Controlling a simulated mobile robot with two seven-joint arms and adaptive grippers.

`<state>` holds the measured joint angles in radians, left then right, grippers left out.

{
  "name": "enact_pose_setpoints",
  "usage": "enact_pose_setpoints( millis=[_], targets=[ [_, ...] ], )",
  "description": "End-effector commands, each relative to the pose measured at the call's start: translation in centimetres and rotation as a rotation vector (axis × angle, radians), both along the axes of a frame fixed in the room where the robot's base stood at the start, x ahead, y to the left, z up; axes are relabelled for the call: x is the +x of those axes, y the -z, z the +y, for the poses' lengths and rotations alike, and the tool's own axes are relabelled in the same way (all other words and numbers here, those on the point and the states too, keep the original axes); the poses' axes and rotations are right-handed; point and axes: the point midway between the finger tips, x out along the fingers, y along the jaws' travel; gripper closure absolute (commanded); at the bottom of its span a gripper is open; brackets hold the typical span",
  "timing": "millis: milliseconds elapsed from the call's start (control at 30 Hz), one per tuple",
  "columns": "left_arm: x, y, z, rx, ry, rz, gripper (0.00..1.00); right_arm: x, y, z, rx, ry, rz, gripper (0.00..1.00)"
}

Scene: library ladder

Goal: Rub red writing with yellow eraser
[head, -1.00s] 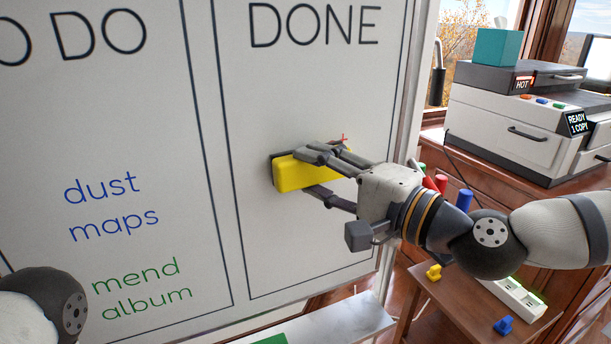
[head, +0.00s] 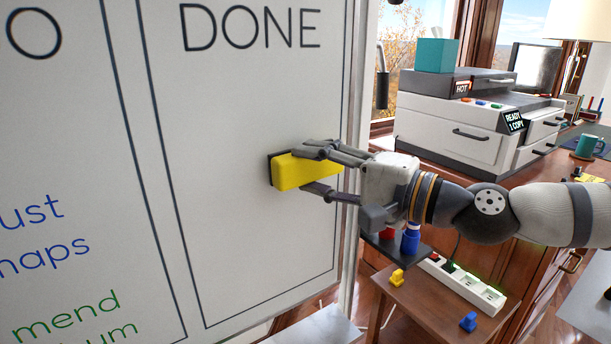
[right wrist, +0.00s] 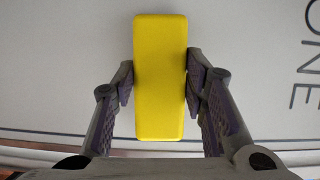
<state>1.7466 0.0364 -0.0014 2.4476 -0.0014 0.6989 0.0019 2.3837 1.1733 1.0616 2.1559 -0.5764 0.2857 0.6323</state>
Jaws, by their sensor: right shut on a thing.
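The yellow eraser (head: 300,171) is held by my right gripper (head: 322,170) against the whiteboard (head: 240,250), in the lower right of the DONE column. Its dark pad side faces the board. In the right wrist view the eraser (right wrist: 160,75) stands between both fingers (right wrist: 160,82), which press on its sides. No red writing shows in the views now; the eraser and gripper cover part of the board. Blue writing (head: 40,235) and green writing (head: 65,320) stand in the left column. My left gripper is not in view.
A small wooden table (head: 425,310) with a power strip (head: 465,285) stands below my right arm. A grey and white copier (head: 460,120) with a teal box (head: 437,54) on top stands on a wooden cabinet at the right.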

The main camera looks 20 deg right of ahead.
Motion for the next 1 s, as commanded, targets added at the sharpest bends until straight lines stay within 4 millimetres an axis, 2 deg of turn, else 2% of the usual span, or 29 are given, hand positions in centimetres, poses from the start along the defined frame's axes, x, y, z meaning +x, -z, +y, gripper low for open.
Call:
enact_pose_setpoints(
  millis=[233,400,533,700,1000],
  targets=[
    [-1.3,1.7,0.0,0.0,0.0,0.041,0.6,0.9,0.5,-2.9,0.002,0.007,0.002,0.83],
    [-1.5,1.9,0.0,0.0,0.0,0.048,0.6,1.0,0.1,-3.5,0.0,0.003,0.0,0.83],
    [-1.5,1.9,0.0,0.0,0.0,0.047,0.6,1.1,-0.1,-3.1,0.0,0.001,-0.003,0.83],
    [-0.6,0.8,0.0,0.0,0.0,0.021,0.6,0.4,-0.6,-1.3,-0.001,0.0,-0.007,0.83],
    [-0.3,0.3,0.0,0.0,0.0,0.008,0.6,-0.2,-0.1,0.5,0.0,0.001,-0.003,0.83]
  ],
)
